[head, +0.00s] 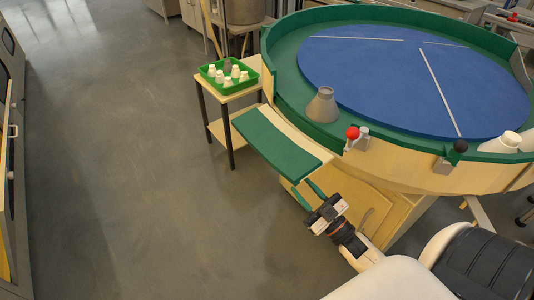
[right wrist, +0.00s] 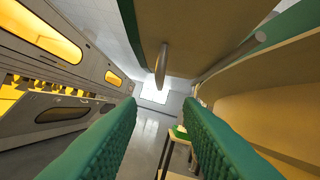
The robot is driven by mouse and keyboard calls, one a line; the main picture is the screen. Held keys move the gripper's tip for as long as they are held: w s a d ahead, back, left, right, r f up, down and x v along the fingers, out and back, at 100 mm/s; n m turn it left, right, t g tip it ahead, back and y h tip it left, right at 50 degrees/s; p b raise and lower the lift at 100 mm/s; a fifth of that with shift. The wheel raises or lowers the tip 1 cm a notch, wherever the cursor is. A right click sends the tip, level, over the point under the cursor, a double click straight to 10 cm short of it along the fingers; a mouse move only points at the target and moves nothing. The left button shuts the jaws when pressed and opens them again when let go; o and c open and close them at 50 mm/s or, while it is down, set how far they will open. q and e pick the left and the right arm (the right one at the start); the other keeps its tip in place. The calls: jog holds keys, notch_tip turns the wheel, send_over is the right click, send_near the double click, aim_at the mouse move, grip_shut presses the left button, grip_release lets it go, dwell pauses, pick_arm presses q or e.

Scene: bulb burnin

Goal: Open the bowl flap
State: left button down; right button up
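The round bowl has a blue floor (head: 385,75) and a green rim. A long panel with a green top, likely the bowl flap (head: 282,145), juts out from its near left side. My right gripper (head: 307,190) is just below and in front of the panel's near end, its green fingers apart. In the right wrist view the wooden underside of a panel (right wrist: 205,25) is overhead, and a pale peg-like handle (right wrist: 162,66) hangs from it. The handle is above and beyond the open fingers (right wrist: 160,115), with nothing between them. My left gripper is out of view.
A small table (head: 245,92) at the bowl's left holds a green tray (head: 212,80) with several bulbs. A grey cone (head: 322,106), a red-knobbed lever (head: 352,132) and a black-knobbed lever (head: 460,146) are along the near rim. The floor (head: 120,170) at left is clear.

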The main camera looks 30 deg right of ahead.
aim_at(276, 157)
jog(key=x, duration=1.1)
jog(key=shift+w+a+r, duration=0.2)
jog(key=shift+w+r, duration=0.05)
jog(key=shift+r, duration=0.05)
grip_shut()
